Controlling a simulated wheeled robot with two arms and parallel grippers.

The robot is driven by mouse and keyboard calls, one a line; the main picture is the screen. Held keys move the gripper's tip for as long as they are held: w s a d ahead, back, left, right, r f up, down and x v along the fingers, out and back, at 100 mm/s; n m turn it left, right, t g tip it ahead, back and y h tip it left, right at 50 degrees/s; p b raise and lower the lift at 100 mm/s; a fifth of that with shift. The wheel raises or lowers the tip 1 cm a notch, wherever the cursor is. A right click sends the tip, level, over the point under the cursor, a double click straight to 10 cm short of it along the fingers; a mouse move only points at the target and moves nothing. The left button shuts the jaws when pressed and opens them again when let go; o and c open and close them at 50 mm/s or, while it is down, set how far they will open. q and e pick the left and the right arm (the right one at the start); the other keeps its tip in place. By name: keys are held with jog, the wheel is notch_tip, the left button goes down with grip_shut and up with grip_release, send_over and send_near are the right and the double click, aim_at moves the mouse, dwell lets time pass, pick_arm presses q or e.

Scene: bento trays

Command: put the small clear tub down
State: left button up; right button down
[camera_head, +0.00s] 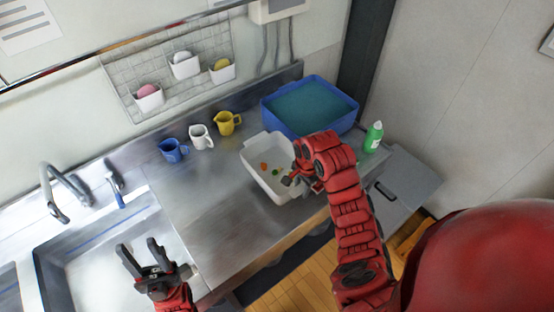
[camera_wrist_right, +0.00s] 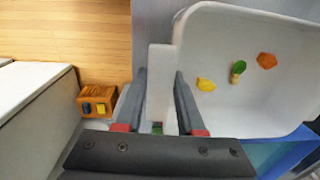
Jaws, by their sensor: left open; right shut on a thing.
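The small clear tub (camera_head: 256,152) looks whitish and translucent in the head view, over the right part of the counter. It holds a few small orange, yellow and green pieces. My right gripper (camera_head: 294,181) is at its near right side. In the right wrist view, the right gripper (camera_wrist_right: 160,82) is shut on a pale tab at the edge of the tub (camera_wrist_right: 225,118). I cannot tell whether the tub's bottom touches the counter. My left gripper (camera_head: 138,245) is open and empty, in front of the sink at lower left.
A blue tub (camera_head: 270,117) stands right behind the clear tub. A green bottle (camera_head: 373,138) is to the right. Blue (camera_head: 173,151), white (camera_head: 201,137) and yellow (camera_head: 227,123) jugs line the back. The counter (camera_head: 225,215) is bare left of the clear tub.

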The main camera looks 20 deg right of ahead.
aim_at(289, 168)
jog(key=w+f+b, duration=0.2)
jog(key=w+b, duration=0.1)
jog(key=w+f+b, duration=0.2)
jog(key=w+b, duration=0.1)
jog(key=b, duration=0.1)
jog(key=w+f+b, duration=0.2)
jog(key=w+b, duration=0.1)
jog(key=b, duration=0.1)
jog(key=shift+w+d, duration=0.15)
jog(key=shift+d, duration=0.05)
jog(key=shift+w+r, duration=0.25)
jog(key=shift+r, duration=0.2)
jog(key=shift+w+d+f+p, duration=0.1)
jog(key=shift+w+f+p, duration=0.3)
jog(key=shift+w+p, duration=0.35)
jog(key=shift+w+f, duration=0.6)
jog(key=shift+w, duration=0.3)
jog(key=shift+w+f, duration=0.1)
jog(key=shift+f, duration=0.3)
jog(key=c, duration=1)
grip_release()
jog(key=shift+f, duration=0.1)
jog(key=o, duration=0.5)
